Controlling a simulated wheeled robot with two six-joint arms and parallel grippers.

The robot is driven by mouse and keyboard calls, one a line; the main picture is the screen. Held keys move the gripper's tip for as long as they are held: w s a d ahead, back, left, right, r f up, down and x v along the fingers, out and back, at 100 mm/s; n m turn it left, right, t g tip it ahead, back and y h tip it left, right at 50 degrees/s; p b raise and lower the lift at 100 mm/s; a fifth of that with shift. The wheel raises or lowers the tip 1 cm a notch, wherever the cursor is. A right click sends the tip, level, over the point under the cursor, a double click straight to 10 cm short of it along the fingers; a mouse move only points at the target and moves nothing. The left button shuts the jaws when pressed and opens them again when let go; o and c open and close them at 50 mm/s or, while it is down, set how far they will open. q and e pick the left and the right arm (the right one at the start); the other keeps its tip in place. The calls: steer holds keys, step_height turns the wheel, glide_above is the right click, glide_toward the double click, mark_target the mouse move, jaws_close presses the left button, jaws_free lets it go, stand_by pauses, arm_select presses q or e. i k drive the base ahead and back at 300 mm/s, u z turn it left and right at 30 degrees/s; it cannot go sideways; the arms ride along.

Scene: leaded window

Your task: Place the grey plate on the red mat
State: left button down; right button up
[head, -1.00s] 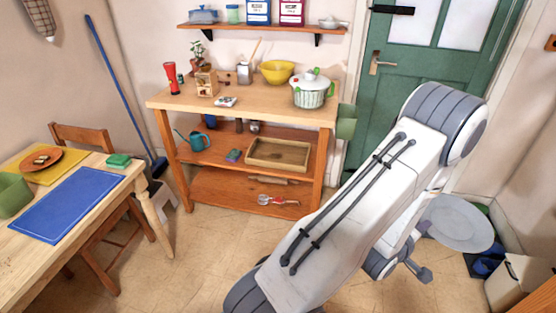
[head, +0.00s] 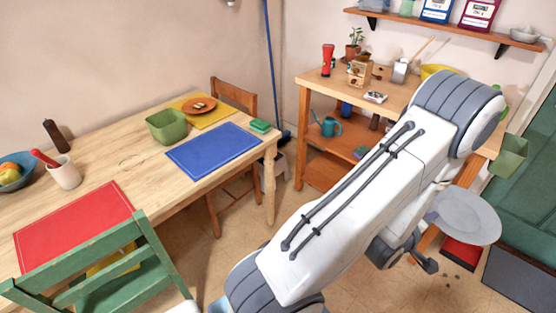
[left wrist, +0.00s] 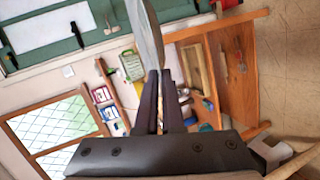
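The grey plate (head: 465,216) is held up at the right of the head view, clear of the floor. In the left wrist view the plate (left wrist: 145,32) shows almost edge-on. The fingers of my left gripper (left wrist: 159,75) are closed on its rim. The red mat (head: 72,225) lies flat on the wooden table at the lower left of the head view, far from the plate. Its top is bare where I see it, and a green chair back covers its lower right part. My right gripper is not in view.
The table (head: 125,160) also carries a blue mat (head: 213,150), a green bowl (head: 167,126), an orange plate (head: 199,105) on a yellow mat, a cup (head: 65,173) and a blue bowl. The green chair (head: 120,265) stands at the near edge. A shelf unit (head: 318,130) stands behind my arm.

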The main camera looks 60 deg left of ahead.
mark_target(75, 224)
steer(key=z, duration=0.05)
steer(key=k, duration=1.6)
steer(key=u, duration=1.75)
